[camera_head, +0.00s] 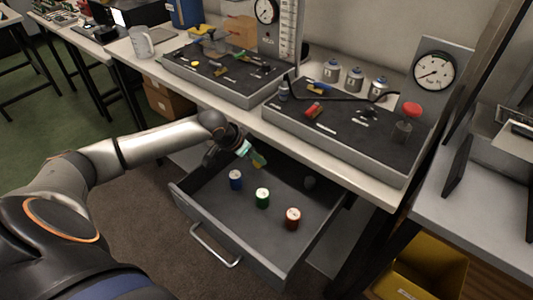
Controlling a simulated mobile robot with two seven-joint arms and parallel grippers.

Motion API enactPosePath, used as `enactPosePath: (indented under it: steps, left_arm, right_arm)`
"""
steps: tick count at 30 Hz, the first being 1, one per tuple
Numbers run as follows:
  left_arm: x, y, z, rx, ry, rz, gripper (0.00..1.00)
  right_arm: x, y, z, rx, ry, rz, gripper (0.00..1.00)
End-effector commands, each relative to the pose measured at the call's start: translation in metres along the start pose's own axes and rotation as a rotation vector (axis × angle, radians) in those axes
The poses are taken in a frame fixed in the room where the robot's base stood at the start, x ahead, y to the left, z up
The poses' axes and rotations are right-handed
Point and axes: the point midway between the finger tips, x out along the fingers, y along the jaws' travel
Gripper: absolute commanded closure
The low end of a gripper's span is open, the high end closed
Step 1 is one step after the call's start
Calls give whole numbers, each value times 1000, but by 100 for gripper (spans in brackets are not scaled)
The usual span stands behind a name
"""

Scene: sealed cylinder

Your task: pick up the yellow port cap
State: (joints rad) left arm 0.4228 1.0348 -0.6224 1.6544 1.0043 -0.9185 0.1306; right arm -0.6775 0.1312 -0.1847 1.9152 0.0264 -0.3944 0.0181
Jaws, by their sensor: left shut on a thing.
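My left gripper (256,156) reaches over the open drawer (186,201) from the left, with its green fingertips pointing down to the right. It is shut on a small yellow thing, which looks like the yellow port cap (258,164); the fingers hide most of it. The fingertips are above the drawer's back left part, behind the blue can and the green can. My right gripper is not in view.
The drawer holds a blue can (235,180), a green can (262,198), a red can (292,218) and a dark round thing (310,183). Above it is the bench edge (300,150) with two dark trays of small parts. A yellow bin (430,275) stands at lower right.

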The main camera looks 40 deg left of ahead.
Motion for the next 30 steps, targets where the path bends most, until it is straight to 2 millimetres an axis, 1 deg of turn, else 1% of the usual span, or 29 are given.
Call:
enactPosePath:
  steps: [1, 3, 6, 12, 21, 30]
  left_arm:
    - [-14, -1, 9, 6, -7, -4, 100]
    - [-27, -2, 16, 4, -5, -4, 100]
    - [-43, -1, 25, 5, -5, -4, 100]
    - [-65, 0, 38, 4, -5, -3, 100]
    - [-83, 0, 47, 2, 0, -2, 100]
    - [-85, 0, 49, 0, 0, 0, 100]
  right_arm:
    - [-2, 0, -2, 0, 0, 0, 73]
    - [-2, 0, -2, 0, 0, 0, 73]
    - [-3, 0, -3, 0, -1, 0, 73]
    - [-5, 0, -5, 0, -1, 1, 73]
    - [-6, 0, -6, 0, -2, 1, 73]
    - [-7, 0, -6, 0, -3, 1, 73]
